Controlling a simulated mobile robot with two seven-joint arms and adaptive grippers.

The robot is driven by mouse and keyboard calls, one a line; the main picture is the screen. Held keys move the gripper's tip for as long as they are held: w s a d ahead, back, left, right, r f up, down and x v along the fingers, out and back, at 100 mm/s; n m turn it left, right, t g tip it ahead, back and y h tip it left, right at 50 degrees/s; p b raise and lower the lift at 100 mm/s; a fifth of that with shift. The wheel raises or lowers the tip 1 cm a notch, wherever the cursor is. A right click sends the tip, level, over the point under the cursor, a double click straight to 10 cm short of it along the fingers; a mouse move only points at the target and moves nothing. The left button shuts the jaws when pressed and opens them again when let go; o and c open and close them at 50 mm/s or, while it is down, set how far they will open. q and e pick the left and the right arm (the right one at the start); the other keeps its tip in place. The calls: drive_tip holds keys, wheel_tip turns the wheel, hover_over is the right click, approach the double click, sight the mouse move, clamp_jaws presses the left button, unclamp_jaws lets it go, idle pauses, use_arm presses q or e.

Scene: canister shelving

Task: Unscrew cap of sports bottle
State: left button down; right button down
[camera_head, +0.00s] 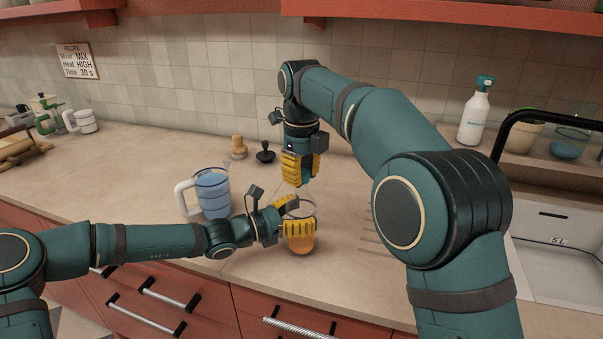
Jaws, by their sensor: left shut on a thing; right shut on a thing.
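The sports bottle (301,244) is clear with orange contents and stands upright on the counter. Its round rim shows at the top and looks open. My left gripper (293,218) is shut around the bottle's body from the left, its yellow fingers hiding part of it. My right gripper (301,175) points down just above the bottle and is shut on the cap (307,174), a small dark-green piece mostly hidden between its yellow fingers. The cap appears apart from the rim, with a small gap below it.
A blue-filled pitcher (212,191) with a white handle stands left of the bottle, near my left forearm. A wooden tamper (238,147) and a black one (265,153) stand behind. A sink (555,240) and spray bottle (474,118) are at right.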

drive_tip(key=n, duration=2)
drive_tip(key=shift+n, duration=0.4)
drive_tip(key=n, duration=0.3)
drive_tip(key=shift+n, duration=0.3)
drive_tip(key=n, duration=0.3)
drive_tip(key=shift+n, duration=0.3)
drive_tip(key=n, duration=0.5)
drive_tip(key=shift+n, duration=0.3)
drive_tip(key=n, duration=0.3)
drive_tip(key=shift+n, duration=0.3)
drive_tip(key=n, duration=0.3)
drive_tip(key=shift+n, duration=0.3)
drive_tip(key=n, duration=0.3)
drive_tip(key=shift+n, duration=0.4)
drive_tip(key=n, duration=0.3)
drive_tip(key=shift+n, duration=0.3)
drive_tip(key=n, duration=0.6)
drive_tip(key=shift+r, duration=0.1)
